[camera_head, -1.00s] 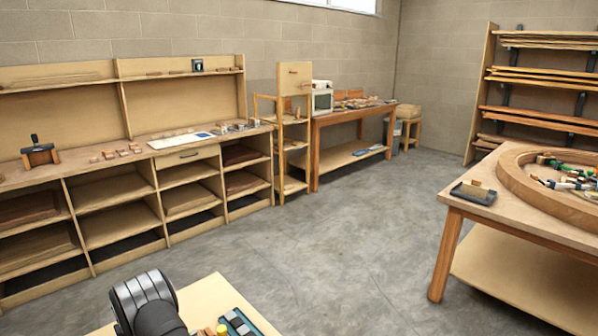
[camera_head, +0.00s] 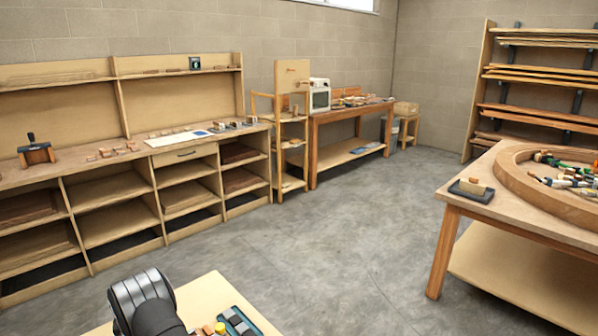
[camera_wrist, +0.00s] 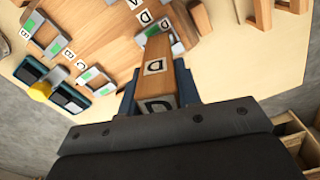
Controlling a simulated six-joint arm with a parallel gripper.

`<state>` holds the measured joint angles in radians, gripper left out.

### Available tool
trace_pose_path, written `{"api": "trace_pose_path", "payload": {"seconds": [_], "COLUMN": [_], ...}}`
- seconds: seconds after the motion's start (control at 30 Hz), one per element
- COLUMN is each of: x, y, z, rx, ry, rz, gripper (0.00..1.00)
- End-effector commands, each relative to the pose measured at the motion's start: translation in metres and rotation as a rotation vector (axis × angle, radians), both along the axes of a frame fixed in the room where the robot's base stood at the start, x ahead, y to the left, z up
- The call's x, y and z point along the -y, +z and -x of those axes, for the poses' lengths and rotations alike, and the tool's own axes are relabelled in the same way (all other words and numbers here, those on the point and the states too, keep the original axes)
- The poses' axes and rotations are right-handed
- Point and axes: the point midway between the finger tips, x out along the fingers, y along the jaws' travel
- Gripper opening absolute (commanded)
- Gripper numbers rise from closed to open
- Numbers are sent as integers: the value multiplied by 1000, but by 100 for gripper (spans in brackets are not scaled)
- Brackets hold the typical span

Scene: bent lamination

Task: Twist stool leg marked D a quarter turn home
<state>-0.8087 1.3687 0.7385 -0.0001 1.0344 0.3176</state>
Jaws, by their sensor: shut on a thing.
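In the wrist view, my gripper (camera_wrist: 158,96) is shut on a square wooden leg (camera_wrist: 157,50) bearing white labels with a black D. One dark blue finger lies on each side of the leg. The leg's far end points at a grey bracket (camera_wrist: 174,42) on the round wooden seat (camera_wrist: 112,38). Whether the leg is fully seated or turned cannot be told from this angle. The head view does not show the gripper or the leg.
Other grey brackets with green patches (camera_wrist: 54,47) and letter labels stand on the seat to the left. Dark teal trays (camera_wrist: 68,102) and a yellow knob (camera_wrist: 40,90) sit at the left edge. Wooden pieces (camera_wrist: 262,14) stand at the upper right. The pale worktop (camera_wrist: 225,65) is bare right of the leg.

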Motion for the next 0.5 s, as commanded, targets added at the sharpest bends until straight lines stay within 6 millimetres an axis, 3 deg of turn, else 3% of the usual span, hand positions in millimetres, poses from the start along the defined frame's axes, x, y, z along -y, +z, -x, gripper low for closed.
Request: {"api": "trace_pose_path", "payload": {"seconds": [0.5], "x": [0], "y": [0], "z": [0], "rx": [0], "ry": [-96], "rz": [0], "gripper": [0]}}
